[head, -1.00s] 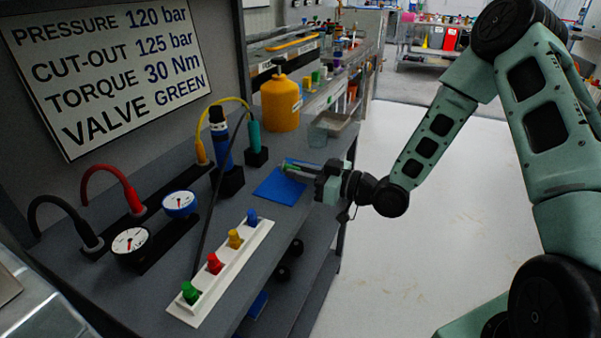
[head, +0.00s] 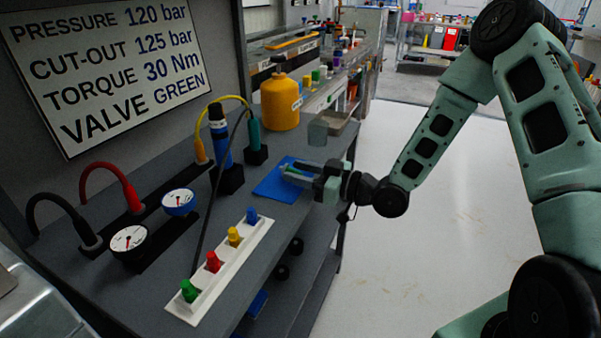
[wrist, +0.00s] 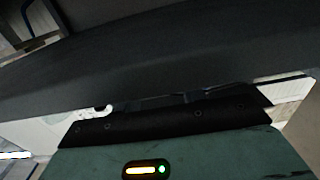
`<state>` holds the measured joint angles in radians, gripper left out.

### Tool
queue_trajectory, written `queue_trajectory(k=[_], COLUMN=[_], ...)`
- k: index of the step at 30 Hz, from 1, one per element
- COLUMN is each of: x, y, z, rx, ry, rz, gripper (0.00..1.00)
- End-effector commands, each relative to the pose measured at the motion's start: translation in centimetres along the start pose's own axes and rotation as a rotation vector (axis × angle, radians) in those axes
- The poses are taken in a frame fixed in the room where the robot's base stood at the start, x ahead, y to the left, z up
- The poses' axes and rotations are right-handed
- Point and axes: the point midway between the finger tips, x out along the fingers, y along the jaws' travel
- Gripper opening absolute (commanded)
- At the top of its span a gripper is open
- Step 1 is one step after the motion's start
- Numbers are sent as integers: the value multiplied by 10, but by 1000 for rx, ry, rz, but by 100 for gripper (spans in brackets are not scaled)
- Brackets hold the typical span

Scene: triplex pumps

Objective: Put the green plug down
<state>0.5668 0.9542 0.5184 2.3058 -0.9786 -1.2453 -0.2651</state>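My gripper (head: 292,170) is low over the blue mat (head: 271,187) on the grey bench, its fingers pointing left. A small greenish piece shows at the fingertips; it is too small to tell whether it is a plug or part of the fingers, or whether they grip it. A green-topped plug (head: 189,291) stands upright at the near end of the white rack (head: 219,281), well apart from my gripper. A teal-green connector (head: 254,134) on the yellow hose stands in a black block behind the mat. The wrist view shows dark housing; no fingertips are visible there.
Red (head: 213,262), yellow (head: 234,237) and blue (head: 252,216) plugs share the white rack. A blue-and-black tool (head: 219,140) stands in a black holder left of the mat. A yellow bottle (head: 281,104) stands behind. Two gauges (head: 128,239) are at left. The bench edge is close to my gripper.

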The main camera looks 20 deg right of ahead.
Motion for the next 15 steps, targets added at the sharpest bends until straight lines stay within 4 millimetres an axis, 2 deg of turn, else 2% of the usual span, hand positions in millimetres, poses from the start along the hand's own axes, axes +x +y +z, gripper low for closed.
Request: queue_trajectory(k=[2, 4, 15], x=[0, -16, -94], y=[0, 1, 1], z=[-13, -6, -6], rx=[0, 1, 1], ry=[1, -2, -1], rz=[0, 4, 4], gripper=[40, 40, 40])
